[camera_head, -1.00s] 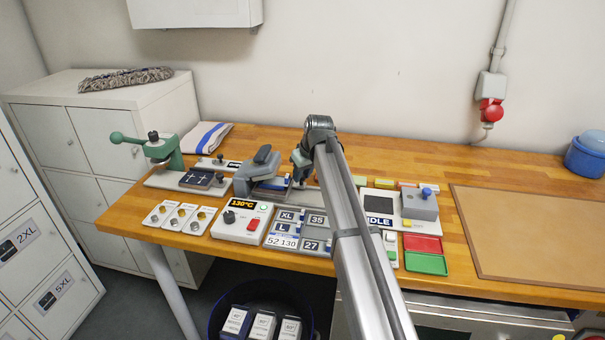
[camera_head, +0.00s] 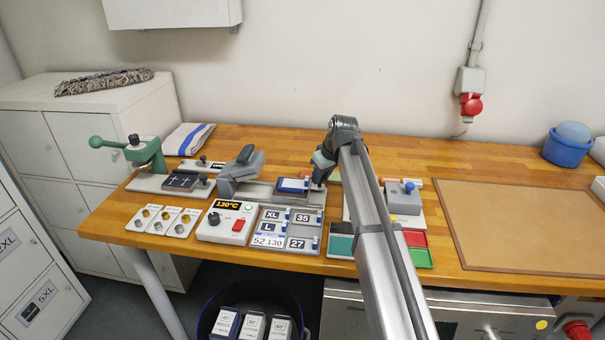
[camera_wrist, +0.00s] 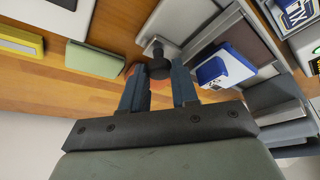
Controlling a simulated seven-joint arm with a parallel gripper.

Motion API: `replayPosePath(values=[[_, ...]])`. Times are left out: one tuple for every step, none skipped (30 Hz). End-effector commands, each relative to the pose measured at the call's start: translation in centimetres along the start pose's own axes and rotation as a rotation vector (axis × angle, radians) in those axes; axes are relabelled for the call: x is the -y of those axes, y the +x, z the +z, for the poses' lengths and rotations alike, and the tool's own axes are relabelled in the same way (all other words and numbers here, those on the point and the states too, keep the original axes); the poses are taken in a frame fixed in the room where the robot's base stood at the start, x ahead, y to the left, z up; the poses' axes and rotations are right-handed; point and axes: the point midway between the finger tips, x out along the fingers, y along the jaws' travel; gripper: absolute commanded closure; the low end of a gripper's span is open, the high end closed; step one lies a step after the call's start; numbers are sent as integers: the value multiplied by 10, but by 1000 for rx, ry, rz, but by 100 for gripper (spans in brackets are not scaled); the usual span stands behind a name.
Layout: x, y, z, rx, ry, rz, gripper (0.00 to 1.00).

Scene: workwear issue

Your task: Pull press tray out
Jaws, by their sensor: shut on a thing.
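The grey press (camera_head: 240,172) stands on the bench, its head raised at an angle. Its tray (camera_head: 312,197) sits out to the right of the head on a grey base rail, with a blue and white item (camera_head: 292,185) on its dark pad. My gripper (camera_wrist: 158,78) is shut on this knob. In the head view my gripper (camera_head: 319,178) is at the tray's right end, partly hiding it.
A control box (camera_head: 228,222) reading 130°C and a rack of number plates (camera_head: 288,228) are in front of the press. A green hand press (camera_head: 143,152) stands left. A brown board (camera_head: 545,225) lies right. Bare wood shows behind the press.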

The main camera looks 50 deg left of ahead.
Motion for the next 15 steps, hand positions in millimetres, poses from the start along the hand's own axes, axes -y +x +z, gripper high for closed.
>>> replayPosePath(values=[[-4,-2,4,0,0,1,100],[-6,-3,6,0,0,1,100],[-8,-3,7,0,0,1,100],[-9,-4,8,0,0,1,100],[-9,-4,8,0,0,1,100],[-9,-4,8,0,0,1,100],[-9,-4,8,0,0,1,100],[-9,-4,8,0,-1,1,100],[-9,-4,8,0,-1,0,100],[-9,-4,8,0,-1,0,100],[-9,-4,8,0,-1,0,100],[-9,-4,8,0,-1,0,100],[-9,-4,8,0,-1,0,100],[-9,-4,8,0,-1,0,69],[-9,-4,8,0,-1,0,65]])
